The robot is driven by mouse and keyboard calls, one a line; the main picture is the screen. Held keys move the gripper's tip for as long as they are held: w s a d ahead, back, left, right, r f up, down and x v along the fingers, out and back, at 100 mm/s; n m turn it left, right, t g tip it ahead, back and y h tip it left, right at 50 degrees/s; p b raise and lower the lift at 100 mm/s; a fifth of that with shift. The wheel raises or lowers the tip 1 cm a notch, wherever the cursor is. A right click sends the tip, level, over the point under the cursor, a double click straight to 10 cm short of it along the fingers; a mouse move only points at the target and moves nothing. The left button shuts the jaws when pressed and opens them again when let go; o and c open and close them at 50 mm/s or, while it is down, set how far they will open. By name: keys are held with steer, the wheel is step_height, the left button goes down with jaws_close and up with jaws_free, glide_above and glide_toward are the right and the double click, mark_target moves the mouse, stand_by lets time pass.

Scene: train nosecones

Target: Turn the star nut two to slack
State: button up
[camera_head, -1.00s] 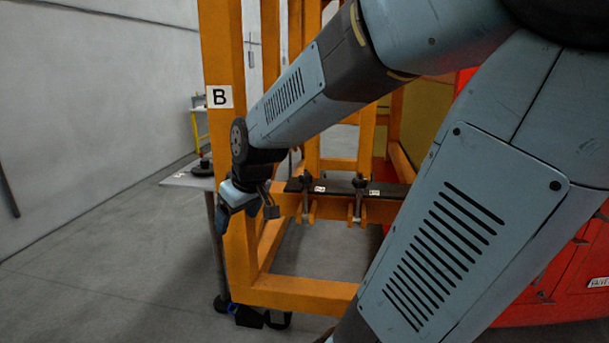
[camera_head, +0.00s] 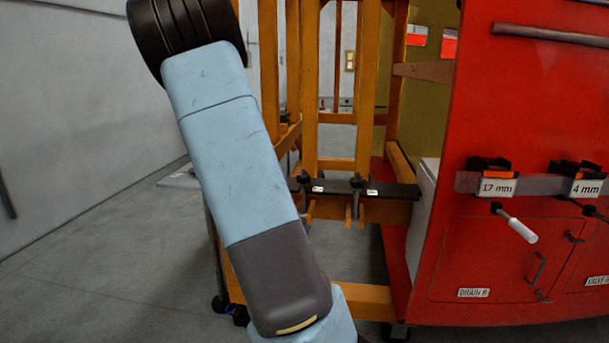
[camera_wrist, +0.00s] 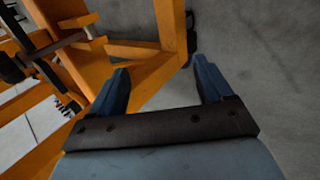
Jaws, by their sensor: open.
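In the head view, two dark star nuts stand on a black bar across the orange frame, a left one (camera_head: 303,181) and a right one (camera_head: 357,184). Each has a small white label beside it, too small to read, so I cannot tell which is number two. In the wrist view, my gripper (camera_wrist: 160,66) is open and empty, its two blue fingers apart over the orange frame (camera_wrist: 165,35) and grey floor. Dark clamp parts (camera_wrist: 62,45) show at the upper left, apart from the fingers. My gripper is not visible in the head view.
The orange frame (camera_head: 311,90) stands behind my arm. A red cabinet (camera_head: 490,240) with a 17 mm holder (camera_head: 490,184), a 4 mm holder (camera_head: 584,187) and a white-handled tool (camera_head: 517,226) is at right. Grey floor (camera_head: 120,260) is clear at left.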

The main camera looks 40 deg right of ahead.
steer(key=d+n+h, duration=0.3)
steer(key=d+n, duration=0.1)
steer(key=d, duration=0.3)
steer(key=n+t+h, duration=0.6)
steer(key=n, duration=0.7)
glide_toward(303, 175)
steer(key=x, duration=1.2)
steer(key=shift+w+d+f, duration=0.15)
steer(key=shift+w+d, duration=0.1)
steer(key=shift+w, duration=0.05)
steer(key=shift+c, duration=0.3)
steer(key=c, duration=0.9)
